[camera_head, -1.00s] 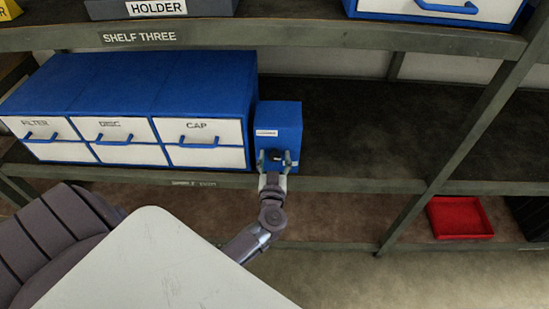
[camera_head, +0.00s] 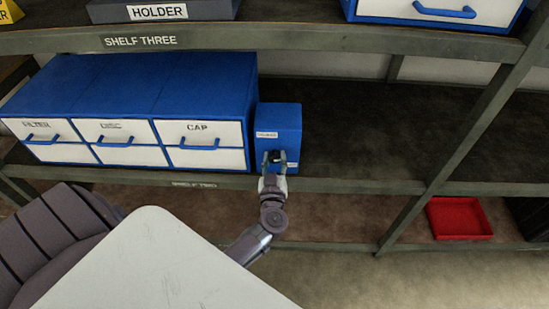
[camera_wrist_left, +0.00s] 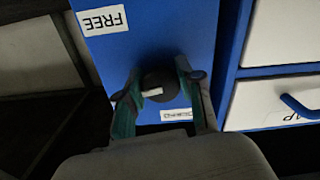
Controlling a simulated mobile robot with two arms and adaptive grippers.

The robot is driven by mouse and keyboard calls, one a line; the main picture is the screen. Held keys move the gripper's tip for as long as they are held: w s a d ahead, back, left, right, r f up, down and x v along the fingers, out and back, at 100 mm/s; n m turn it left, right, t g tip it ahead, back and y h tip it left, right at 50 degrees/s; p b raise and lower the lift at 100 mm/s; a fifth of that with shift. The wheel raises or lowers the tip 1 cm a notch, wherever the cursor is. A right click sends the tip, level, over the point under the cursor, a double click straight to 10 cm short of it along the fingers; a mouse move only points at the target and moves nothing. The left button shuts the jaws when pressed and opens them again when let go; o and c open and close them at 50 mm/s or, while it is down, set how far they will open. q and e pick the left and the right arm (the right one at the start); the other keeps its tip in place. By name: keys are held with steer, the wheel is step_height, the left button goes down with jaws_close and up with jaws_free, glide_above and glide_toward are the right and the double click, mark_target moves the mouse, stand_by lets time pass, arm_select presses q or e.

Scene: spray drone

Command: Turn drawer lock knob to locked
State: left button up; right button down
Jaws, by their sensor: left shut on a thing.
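The drawer lock is a blue box (camera_head: 279,128) standing on the shelf to the right of the drawer cabinet. Its round black knob (camera_wrist_left: 160,85) has a white pointer mark, which points left in the left wrist view. An upside-down FREE label (camera_wrist_left: 103,20) is on the box at the upper left there. A second label (camera_wrist_left: 177,115), upside down and partly hidden by a finger, is below the knob and seems to read LOCKED. My left gripper (camera_head: 274,160) is shut on the knob, one finger on each side. My right gripper is not in view.
A blue cabinet (camera_head: 150,85) with white drawer fronts stands directly left of the lock box. The shelf (camera_head: 370,135) to the right of the box is bare. A red tray (camera_head: 459,217) lies at the lower right, beyond a slanted shelf post (camera_head: 465,135).

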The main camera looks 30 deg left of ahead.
arm_select(q)
steer(key=n, duration=0.3)
steer(key=shift+d+n+p, duration=0.1)
steer(key=shift+n+p, duration=0.2)
steer(key=shift+p, duration=0.05)
steer(key=n, duration=0.3)
steer(key=shift+n, duration=0.3)
steer(key=n, duration=0.4)
steer(key=shift+d+n+b, duration=0.1)
steer(key=shift+n+b, duration=0.2)
steer(key=shift+b, duration=0.05)
steer(key=shift+r+n+b, duration=0.1)
steer(key=shift+n+b, duration=0.35)
steer(key=shift+n, duration=1.75)
steer(key=o, duration=1.2)
steer(key=shift+c, duration=0.2)
